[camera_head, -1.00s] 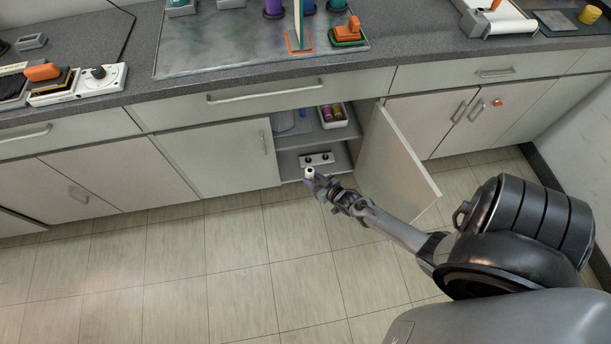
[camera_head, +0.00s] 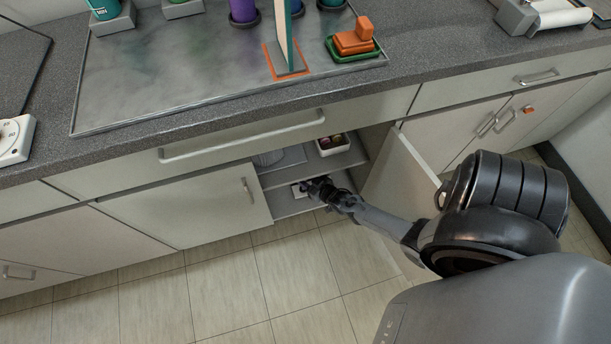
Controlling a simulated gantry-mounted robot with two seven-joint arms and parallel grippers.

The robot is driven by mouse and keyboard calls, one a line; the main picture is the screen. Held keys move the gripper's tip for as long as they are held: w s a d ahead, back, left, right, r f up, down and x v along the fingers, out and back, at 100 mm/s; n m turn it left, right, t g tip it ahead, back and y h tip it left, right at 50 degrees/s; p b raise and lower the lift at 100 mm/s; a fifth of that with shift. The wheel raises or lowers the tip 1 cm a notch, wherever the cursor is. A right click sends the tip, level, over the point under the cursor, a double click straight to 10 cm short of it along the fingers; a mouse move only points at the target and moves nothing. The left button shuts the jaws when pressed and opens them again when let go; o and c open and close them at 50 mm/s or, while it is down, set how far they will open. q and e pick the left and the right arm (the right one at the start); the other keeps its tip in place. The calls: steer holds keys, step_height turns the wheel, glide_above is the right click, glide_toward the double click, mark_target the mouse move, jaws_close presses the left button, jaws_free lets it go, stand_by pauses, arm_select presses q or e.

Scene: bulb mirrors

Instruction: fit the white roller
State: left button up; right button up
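My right gripper (camera_head: 308,187) is inside the open cabinet under the counter, at the lower shelf (camera_head: 289,207). It is small, dark and seen from behind, so its fingers cannot be made out as open or shut. A pale piece (camera_head: 297,191) shows just left of the fingertips, apparently part of the white base on that shelf. The white roller cannot be made out; the gripper may hide it. My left gripper is not in view.
A white bin (camera_head: 333,148) with small coloured items sits on the upper shelf. The closed door (camera_head: 187,208) is on the left. The counter edge (camera_head: 250,108) overhangs the opening.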

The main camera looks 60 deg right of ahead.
steer(key=shift+w+d, duration=0.25)
steer(key=shift+d, duration=0.05)
steer(key=shift+s+a, duration=0.3)
steer(key=shift+w+d+f, duration=0.1)
steer(key=shift+f, duration=0.1)
steer(key=shift+f+b, duration=0.45)
steer(key=shift+b, duration=0.05)
step_height(320, 180, down, 2)
steer(key=shift+f+b, duration=0.1)
steer(key=shift+b, duration=0.8)
steer(key=shift+f+b, duration=1.1)
steer(key=shift+f, duration=0.05)
